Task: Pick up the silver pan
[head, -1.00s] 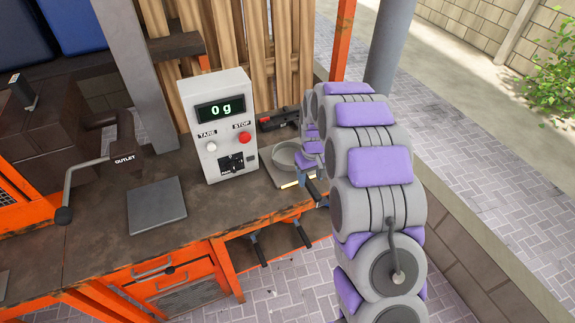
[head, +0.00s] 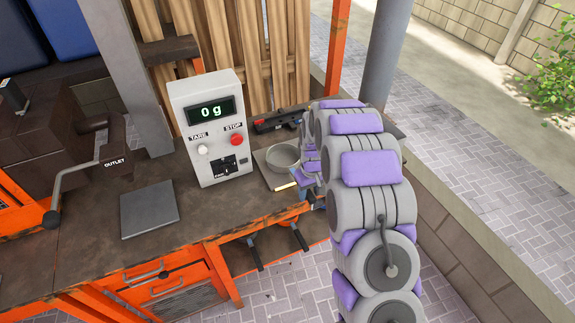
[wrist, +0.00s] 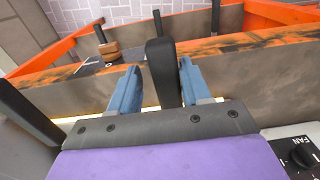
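The silver pan (head: 284,156) is a shallow round grey dish on a flat plate beside the scale, partly hidden by my arm. My gripper (head: 311,196) is beside the pan at the bench's front edge, mostly hidden behind the arm in the head view. In the wrist view my gripper (wrist: 158,85) has its two blue fingers apart. A dark bar (wrist: 162,68) stands between them, with visible gaps at its sides. It may be the pan's handle; I cannot tell. The pan's round body is not recognisable in the wrist view.
The white scale box (head: 211,127) reads 0 g and stands left of the pan. A dark tool (head: 278,120) lies behind the pan. A grey plate (head: 149,208) lies on the bench at left. Black handles (head: 298,236) stick out below the bench's front edge.

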